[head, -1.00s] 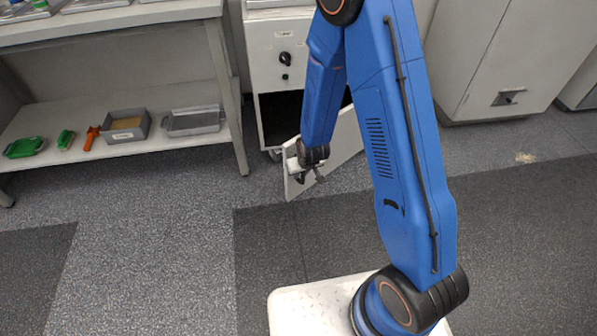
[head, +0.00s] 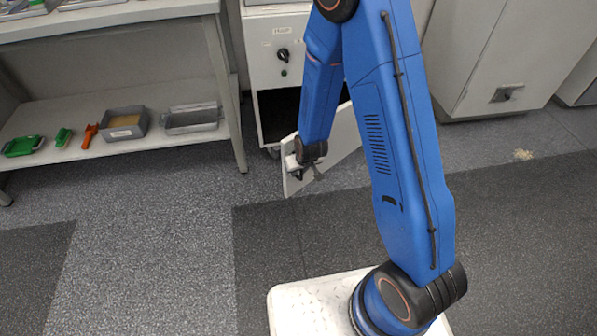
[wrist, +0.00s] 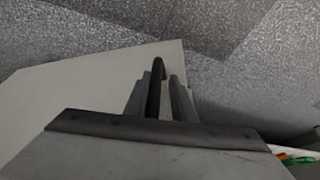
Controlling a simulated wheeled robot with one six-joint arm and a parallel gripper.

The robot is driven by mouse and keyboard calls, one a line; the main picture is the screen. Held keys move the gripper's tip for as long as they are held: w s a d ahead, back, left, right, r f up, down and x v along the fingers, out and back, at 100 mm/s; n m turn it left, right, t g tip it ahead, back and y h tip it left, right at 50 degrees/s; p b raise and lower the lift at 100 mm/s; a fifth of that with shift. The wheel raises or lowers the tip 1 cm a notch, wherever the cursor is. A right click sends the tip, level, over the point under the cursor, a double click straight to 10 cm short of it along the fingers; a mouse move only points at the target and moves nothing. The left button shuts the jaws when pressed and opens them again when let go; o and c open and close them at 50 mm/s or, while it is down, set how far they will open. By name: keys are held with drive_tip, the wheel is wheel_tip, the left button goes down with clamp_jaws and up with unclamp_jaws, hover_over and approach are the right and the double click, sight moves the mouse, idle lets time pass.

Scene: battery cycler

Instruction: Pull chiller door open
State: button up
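The chiller (head: 274,68) is a pale cabinet with a black knob, at top centre in the head view. Its door (head: 346,136) stands swung out from the dark opening, partly hidden behind my arm. The door is the pale panel (wrist: 85,82) at left in the wrist view. My gripper (head: 309,173) is at the door's free edge. In the wrist view, my gripper's grey fingers (wrist: 162,92) lie on both sides of a black bar, the door handle (wrist: 155,82), and look closed on it. The exact contact is hard to see.
A shelf table (head: 190,147) at left holds grey bins (head: 123,122) and green and orange items; its leg (head: 228,100) stands near the chiller. A grey cabinet (head: 490,60) is at upper right. The floor in front is clear.

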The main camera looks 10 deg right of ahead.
idle(0.3)
drive_tip(key=v, duration=1.2)
idle(0.3)
